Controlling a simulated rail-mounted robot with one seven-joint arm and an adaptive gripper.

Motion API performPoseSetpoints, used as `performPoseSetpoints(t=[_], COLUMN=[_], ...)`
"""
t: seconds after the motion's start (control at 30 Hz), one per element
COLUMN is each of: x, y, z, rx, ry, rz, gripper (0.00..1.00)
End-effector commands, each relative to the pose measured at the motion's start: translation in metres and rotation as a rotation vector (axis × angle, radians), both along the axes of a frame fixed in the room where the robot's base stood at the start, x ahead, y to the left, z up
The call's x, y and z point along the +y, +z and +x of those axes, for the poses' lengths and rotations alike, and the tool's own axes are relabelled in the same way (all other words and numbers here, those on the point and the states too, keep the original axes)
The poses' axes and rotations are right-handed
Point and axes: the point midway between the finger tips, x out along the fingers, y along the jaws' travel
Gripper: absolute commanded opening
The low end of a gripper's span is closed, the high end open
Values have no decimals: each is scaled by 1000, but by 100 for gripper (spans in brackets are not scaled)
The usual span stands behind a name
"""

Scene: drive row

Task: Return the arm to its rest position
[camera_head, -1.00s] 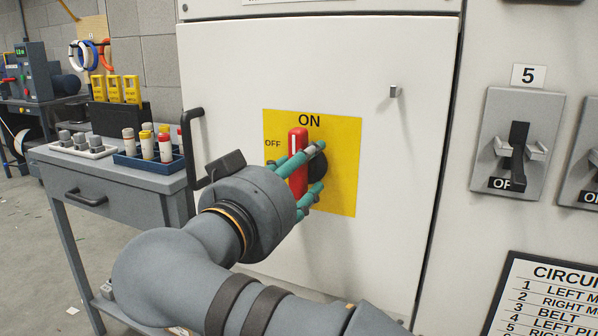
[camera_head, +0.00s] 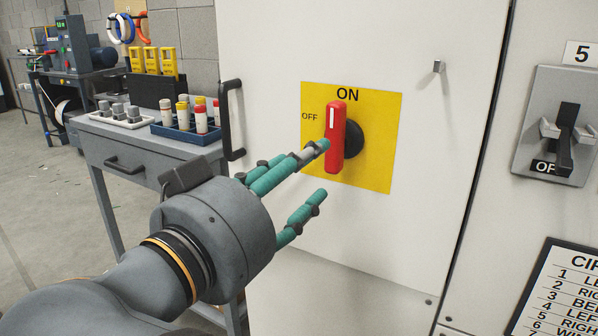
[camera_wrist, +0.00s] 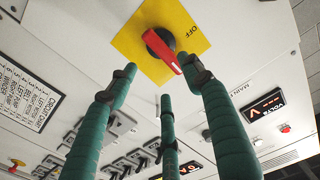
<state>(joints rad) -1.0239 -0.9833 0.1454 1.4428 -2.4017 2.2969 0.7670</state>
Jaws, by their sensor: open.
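My gripper (camera_head: 321,169) has three teal fingers, spread open and empty. It is in front of the cabinet, to the lower left of a red rotary handle (camera_head: 336,150). The handle stands upright on a yellow plate (camera_head: 378,115), its white-marked end toward the word ON; OFF is printed to its left. One upper fingertip overlaps the handle's edge in the head view. In the wrist view my open fingers (camera_wrist: 158,76) surround empty space below the handle (camera_wrist: 163,50), with one fingertip near its end; I cannot tell whether they touch.
A grey cart (camera_head: 150,150) with a blue tray of capped tubes stands left of the cabinet, close to my wrist. A black door handle (camera_head: 231,120) and a small hook (camera_head: 438,67) stick out. Switch 5 (camera_head: 563,125) is at right. Open floor lies at left.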

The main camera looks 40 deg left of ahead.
Motion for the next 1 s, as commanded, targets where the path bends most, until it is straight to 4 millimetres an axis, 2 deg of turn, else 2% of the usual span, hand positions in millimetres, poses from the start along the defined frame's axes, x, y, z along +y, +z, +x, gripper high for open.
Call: performPoseSetpoints(t=[0.3,0.47,1.0], x=[0,2,21], y=[0,0,1], z=[1,12,107], rx=[-1,-2,-3], ry=[0,-3,1], rz=[0,-1,0], gripper=[50,50,50])
